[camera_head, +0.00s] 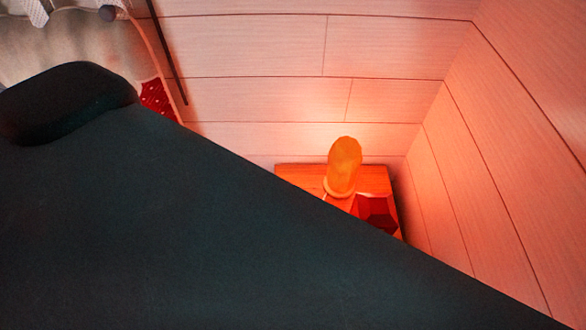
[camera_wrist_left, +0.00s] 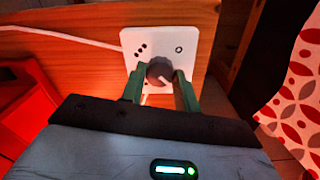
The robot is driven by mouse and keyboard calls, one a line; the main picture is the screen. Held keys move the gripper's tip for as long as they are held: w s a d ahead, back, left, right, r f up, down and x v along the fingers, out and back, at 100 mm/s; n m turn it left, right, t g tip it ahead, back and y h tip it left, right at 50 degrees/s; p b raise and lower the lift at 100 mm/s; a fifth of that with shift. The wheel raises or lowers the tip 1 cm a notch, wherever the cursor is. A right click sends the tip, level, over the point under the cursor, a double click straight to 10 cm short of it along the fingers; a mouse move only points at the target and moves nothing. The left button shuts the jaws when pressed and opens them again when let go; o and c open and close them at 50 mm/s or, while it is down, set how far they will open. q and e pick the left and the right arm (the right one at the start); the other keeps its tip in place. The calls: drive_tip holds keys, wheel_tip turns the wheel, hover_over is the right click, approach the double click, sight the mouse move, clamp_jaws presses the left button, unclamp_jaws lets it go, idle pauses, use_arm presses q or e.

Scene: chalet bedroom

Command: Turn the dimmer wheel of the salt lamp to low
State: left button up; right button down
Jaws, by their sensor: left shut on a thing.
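The salt lamp (camera_head: 344,163) glows orange and stands upright on a small wooden table (camera_head: 295,173) in the head view. In the left wrist view, a white dimmer plate (camera_wrist_left: 190,42) is on a wooden surface, with a dark grey dimmer wheel (camera_wrist_left: 159,69) in its middle. The plate has a cluster of dark dots at its left and a small ring at its upper right. A pale mark shows on the wheel's lower right part. My left gripper (camera_wrist_left: 160,80) has its green fingers on both sides of the wheel, shut on it. My right gripper is not in view.
A white cable (camera_wrist_left: 65,34) runs left from the plate. Red-and-white patterned cloth (camera_wrist_left: 302,70) hangs at the right of the wrist view. A dark red faceted object (camera_head: 375,212) is beside the lamp. Plank walls (camera_head: 400,100) close in the corner. A large dark shape blocks much of the head view.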

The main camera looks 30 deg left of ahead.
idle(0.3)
use_arm(q)
drive_tip(key=o, duration=1)
drive_tip(key=shift+w, duration=0.1)
drive_tip(key=shift+r, duration=0.15)
drive_tip(key=shift+r, duration=3.8)
